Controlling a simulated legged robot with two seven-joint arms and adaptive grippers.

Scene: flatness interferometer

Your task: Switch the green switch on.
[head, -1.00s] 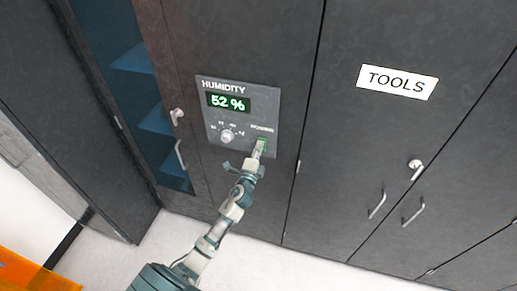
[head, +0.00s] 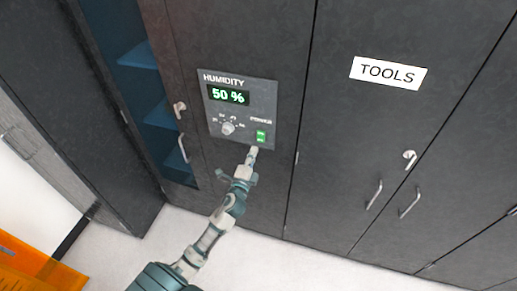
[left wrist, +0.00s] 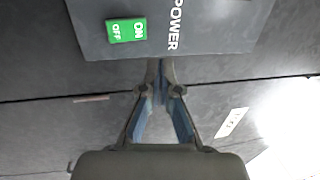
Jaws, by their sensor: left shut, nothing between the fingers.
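The green switch (head: 261,137) sits at the lower right of the grey humidity panel (head: 243,128), under the POWER label. In the left wrist view the green switch (left wrist: 127,30) shows ON and OFF markings, and its ON end looks brighter. The display (head: 228,96) is lit and reads 50 %. My left gripper (head: 253,151) is shut and empty just below the switch, apart from it in the picture. Its closed fingertips (left wrist: 160,64) show at the panel's edge in the left wrist view. My right gripper is not in view.
A round knob (head: 228,128) is on the panel left of the switch. Dark cabinet doors with handles (head: 374,194) and a TOOLS label (head: 388,73) are to the right. A glass-fronted cabinet (head: 135,75) is to the left. An orange object (head: 35,268) lies at the lower left.

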